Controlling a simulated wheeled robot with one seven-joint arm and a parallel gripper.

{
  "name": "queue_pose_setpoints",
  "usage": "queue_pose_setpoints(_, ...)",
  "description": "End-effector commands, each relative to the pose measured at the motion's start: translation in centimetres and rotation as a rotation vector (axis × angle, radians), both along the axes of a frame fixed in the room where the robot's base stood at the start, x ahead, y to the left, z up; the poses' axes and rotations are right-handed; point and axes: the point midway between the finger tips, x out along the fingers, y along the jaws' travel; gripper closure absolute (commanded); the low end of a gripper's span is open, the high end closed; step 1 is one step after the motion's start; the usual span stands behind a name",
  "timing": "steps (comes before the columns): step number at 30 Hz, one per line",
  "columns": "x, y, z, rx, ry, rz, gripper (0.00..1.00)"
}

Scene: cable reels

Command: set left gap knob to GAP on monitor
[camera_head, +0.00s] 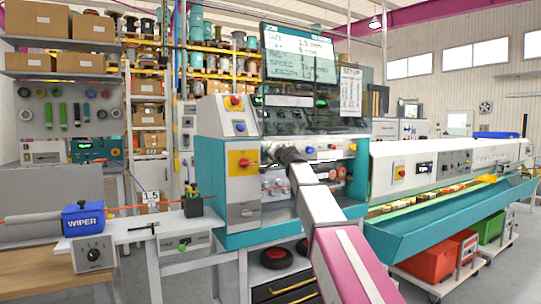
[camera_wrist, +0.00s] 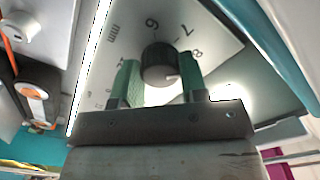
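A dark round knob (camera_wrist: 160,62) with a white pointer mark sits on a pale dial plate (camera_wrist: 112,60) in the wrist view. The plate carries printed 6, 7, 8 and "mm"; the pointer shows at the knob's lower right. My gripper (camera_wrist: 161,80) has its green fingers on either side of the knob, with no clear gap; whether they press on it cannot be told. In the head view my gripper (camera_head: 289,155) is at the teal machine's front (camera_head: 240,195), and my arm hides part of it. The monitor (camera_head: 298,54) shows SIZE, a partly legible GAP line in mm, and SPEED.
A blue WIPER unit (camera_head: 84,219) and a bench (camera_head: 150,224) stand at left. A teal trough (camera_head: 430,222) runs right, with orange (camera_head: 432,260) and green (camera_head: 490,228) crates below. A white paper sheet (camera_head: 350,91) hangs beside the monitor.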

Motion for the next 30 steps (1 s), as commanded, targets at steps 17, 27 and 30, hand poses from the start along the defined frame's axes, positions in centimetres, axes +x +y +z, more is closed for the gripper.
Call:
queue_pose_setpoints(17,-1.1,-0.6,0.0,-0.001,-0.001,-0.001,0.36)
queue_pose_setpoints(27,-6.1,-3.4,-0.2,-0.001,-0.001,-0.001,0.36)
queue_pose_setpoints(30,-7.7,-4.3,-0.2,-0.001,-0.001,-0.001,0.36)
